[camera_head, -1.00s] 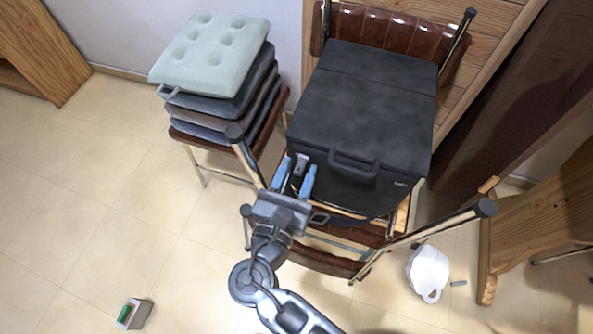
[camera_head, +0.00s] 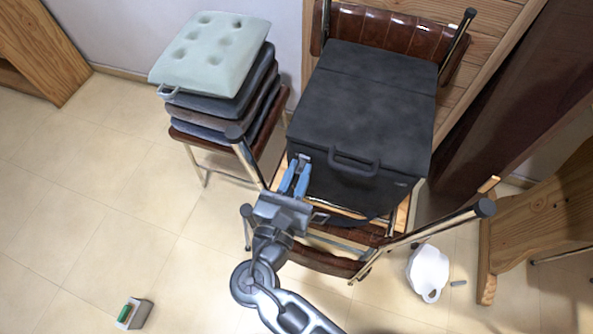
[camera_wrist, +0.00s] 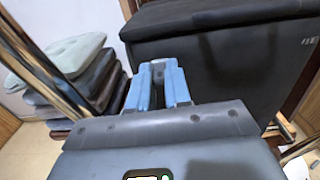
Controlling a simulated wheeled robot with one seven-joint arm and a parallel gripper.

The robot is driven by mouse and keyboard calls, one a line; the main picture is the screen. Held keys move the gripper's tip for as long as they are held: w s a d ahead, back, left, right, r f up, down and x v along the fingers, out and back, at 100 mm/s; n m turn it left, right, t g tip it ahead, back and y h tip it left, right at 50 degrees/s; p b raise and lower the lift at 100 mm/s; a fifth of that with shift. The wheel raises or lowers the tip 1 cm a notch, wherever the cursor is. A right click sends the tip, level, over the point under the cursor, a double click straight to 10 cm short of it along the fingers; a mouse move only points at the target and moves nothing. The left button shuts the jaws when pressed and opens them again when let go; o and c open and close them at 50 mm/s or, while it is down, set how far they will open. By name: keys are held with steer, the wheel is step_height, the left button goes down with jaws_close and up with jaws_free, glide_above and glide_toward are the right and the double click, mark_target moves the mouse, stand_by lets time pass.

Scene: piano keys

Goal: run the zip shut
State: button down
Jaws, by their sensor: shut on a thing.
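A black box-shaped bag (camera_head: 370,95) with a front handle (camera_head: 354,164) sits on a brown chair; its dark front also shows in the wrist view (camera_wrist: 225,55).
A stack of cushions (camera_head: 212,52) on another chair stands close on the left. The bag's chair has metal posts (camera_head: 432,233) on either side of my arm. A white pot (camera_head: 428,270) is on the floor at right. The floor at left is mostly clear.

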mark_target(402, 184)
steer(key=s+d+p, duration=0.2)
steer(key=d, duration=0.4)
steer(key=s+d+p, duration=0.2)
steer(key=d, duration=0.4)
steer(key=s+d+p, duration=0.1)
steer(key=s+d, duration=0.1)
steer(key=d, duration=0.4)
steer(key=shift+s+r+p, duration=0.15)
steer(key=shift+r+p, duration=0.1)
steer(key=shift+p, duration=0.15)
steer(key=shift+d, duration=0.15)
steer(key=c, duration=1.2)
jaws_free()
steer(key=shift+o, duration=0.7)
steer(key=shift+s+f, duration=0.1)
steer(key=shift+s, duration=0.15)
steer(key=b+v, duration=0.1)
steer(key=v, duration=0.6)
steer(key=shift+s+a, duration=0.15)
steer(key=shift+a, duration=0.05)
